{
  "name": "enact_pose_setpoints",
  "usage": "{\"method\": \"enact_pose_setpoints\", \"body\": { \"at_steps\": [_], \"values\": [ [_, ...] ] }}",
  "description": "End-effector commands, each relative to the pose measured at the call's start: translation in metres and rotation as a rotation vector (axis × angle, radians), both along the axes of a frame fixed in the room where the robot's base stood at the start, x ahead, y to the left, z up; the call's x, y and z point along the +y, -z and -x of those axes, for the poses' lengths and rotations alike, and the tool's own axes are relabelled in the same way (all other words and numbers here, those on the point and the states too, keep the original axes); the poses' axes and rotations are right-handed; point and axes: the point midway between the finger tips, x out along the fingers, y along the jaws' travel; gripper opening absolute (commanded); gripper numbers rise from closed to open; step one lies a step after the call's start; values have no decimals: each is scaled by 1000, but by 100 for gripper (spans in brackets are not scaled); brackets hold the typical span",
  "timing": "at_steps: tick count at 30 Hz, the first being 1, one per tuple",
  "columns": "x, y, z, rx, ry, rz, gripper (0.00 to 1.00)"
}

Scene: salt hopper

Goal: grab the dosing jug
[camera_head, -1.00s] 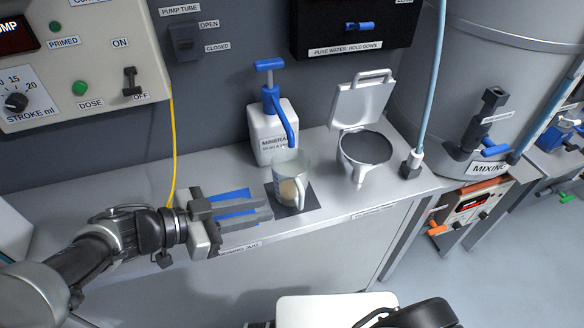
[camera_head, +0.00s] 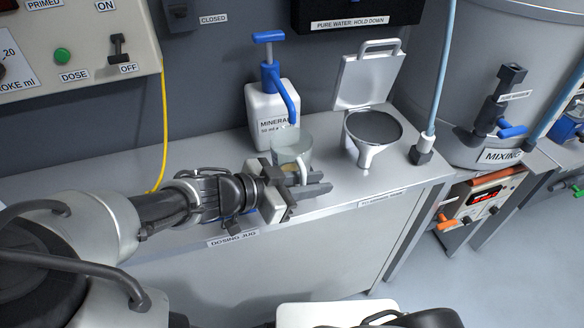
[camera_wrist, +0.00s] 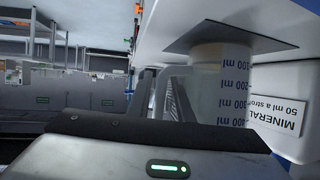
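The dosing jug (camera_head: 291,146) is a clear cup with a pale handle, standing upright on the steel counter under the pump bottle's spout. In the wrist view it appears upside down (camera_wrist: 222,85), with blue millilitre marks and pale contents at its base end. My gripper (camera_head: 318,182) is at the jug's near side, level with the handle. Its fingers look apart, with the handle seemingly between them; the far finger is partly hidden. I cannot tell whether either finger touches the handle.
The white mineral bottle (camera_head: 272,112) with a blue pump stands right behind the jug. An open-lidded steel funnel (camera_head: 372,138) is to the right. A light-blue hose (camera_head: 440,80) runs down to the counter.

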Motion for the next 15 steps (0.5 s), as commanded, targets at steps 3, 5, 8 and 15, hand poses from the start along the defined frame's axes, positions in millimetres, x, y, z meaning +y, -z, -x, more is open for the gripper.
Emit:
{"method": "enact_pose_setpoints", "body": {
  "at_steps": [3,5,8,15],
  "values": [
    [-6,3,-3,0,1,0,19],
    [-7,2,-3,0,0,0,19],
    [-6,2,-3,0,0,0,19],
    [-6,2,-3,0,0,0,0]
  ]
}}
